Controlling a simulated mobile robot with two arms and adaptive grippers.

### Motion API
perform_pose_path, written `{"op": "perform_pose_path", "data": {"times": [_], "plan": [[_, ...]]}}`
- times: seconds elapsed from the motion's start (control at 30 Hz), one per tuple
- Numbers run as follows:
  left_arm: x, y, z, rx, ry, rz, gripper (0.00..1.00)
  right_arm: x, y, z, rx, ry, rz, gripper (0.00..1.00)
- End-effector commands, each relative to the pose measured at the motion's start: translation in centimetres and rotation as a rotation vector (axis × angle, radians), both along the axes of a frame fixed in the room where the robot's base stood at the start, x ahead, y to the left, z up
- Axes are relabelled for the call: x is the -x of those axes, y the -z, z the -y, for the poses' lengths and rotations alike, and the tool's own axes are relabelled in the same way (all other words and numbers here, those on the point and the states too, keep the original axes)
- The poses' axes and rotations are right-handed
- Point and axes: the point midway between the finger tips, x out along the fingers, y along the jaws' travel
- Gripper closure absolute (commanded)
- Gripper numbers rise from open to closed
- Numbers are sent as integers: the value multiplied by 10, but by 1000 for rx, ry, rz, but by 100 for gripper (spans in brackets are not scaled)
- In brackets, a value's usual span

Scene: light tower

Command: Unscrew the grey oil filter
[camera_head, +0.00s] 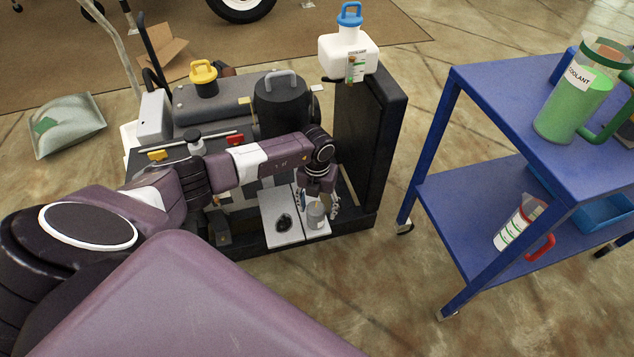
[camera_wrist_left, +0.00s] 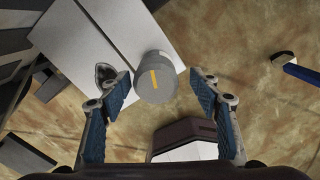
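The grey oil filter (camera_head: 316,214) is a short cylinder on the pale panel (camera_head: 281,213) at the front of the dark engine unit. My left gripper (camera_head: 318,205) is right at the filter in the head view. In the left wrist view its blue-padded fingers (camera_wrist_left: 163,92) are spread wide, with the filter just beyond and between the tips. I see clear gaps at the fingers and no grip. My right gripper is not in view.
A dark opening (camera_head: 284,222) is in the panel left of the filter. A blue cart (camera_head: 497,183) with a green coolant jug (camera_head: 573,104) stands at the right. A white coolant tank (camera_head: 348,55) with a blue cap tops the black radiator (camera_head: 372,140). Floor between unit and cart is clear.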

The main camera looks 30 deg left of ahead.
Motion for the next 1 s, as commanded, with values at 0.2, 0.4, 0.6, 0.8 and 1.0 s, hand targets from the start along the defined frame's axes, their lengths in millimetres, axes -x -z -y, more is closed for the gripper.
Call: {"op": "perform_pose_path", "data": {"times": [0.2,0.4,0.6,0.8,1.0], "plan": [[2,1,-2,-4,0,-4,40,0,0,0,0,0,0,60],[1,3,-3,-7,148,-2,40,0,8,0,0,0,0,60],[2,2,-3,-7,394,-3,40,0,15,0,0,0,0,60],[3,1,-3,-7,466,-3,40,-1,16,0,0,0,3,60],[3,1,-3,-7,544,-3,40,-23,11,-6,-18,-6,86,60]]}}
